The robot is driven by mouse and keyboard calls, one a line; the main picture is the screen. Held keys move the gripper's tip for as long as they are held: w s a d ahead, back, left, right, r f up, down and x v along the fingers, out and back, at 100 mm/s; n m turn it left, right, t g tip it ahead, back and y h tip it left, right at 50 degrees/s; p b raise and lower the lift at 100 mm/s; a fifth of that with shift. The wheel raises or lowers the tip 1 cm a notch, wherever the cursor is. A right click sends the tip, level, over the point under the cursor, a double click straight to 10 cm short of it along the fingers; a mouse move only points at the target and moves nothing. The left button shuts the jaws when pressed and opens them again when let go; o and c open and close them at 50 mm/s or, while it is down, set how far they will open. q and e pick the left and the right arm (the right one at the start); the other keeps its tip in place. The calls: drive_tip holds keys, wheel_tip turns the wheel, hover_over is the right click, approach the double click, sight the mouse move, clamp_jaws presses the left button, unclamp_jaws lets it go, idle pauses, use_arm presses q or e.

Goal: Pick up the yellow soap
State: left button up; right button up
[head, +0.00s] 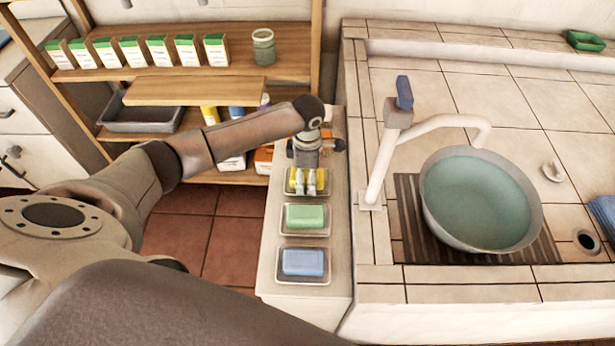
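The yellow soap (323,181) is a small bar in a pale dish (322,194) at the far end of a row on a narrow ledge. My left gripper (304,187) points down right at it, and its two pale fingertips overlap the bar in the head view. The fingertips are a little apart, with yellow showing around them. They hide part of the soap, so I cannot tell whether they grip it or are just over it. The bar looks level with its dish. My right gripper is not in view.
A green soap (305,216) and a blue soap (303,262) lie in dishes nearer on the same ledge. A tall white faucet (380,160) and a round basin (480,200) stand to the right. Wooden shelves (190,85) with several boxes are behind my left arm.

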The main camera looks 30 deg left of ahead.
use_arm(q)
drive_tip(key=c, duration=1)
drive_tip(key=shift+r, duration=0.1)
drive_tip(key=shift+r, duration=0.25)
wheel_tip(320, 180, up, 9)
drive_tip(key=shift+r+b, duration=0.2)
drive_tip(key=shift+b, duration=0.75)
drive_tip(key=o, duration=0.5)
drive_tip(key=c, duration=0.5)
